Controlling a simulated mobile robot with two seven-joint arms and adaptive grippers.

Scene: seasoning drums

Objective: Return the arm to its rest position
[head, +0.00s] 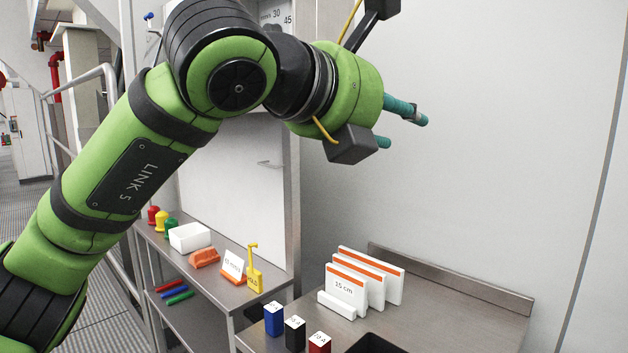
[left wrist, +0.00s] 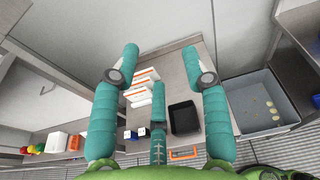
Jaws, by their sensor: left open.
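My left arm, green with black joints, comes in from the left in the head view and is raised high above the benches. Its left gripper (head: 405,130) has teal fingers that point right, in front of the pale wall, with nothing in its grasp. In the left wrist view the left gripper (left wrist: 157,80) shows its three fingers spread wide apart and empty. They hang in the air above the steel bench. Part of the gripper is hidden by the dark box on my wrist in the head view. My right gripper is not in view.
A steel bench (head: 450,300) holds white orange-edged boards (head: 372,270) and blue (head: 274,319), black (head: 294,333) and red (head: 319,343) blocks. A side table carries a white box (head: 190,237) and a yellow tool (head: 254,272).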

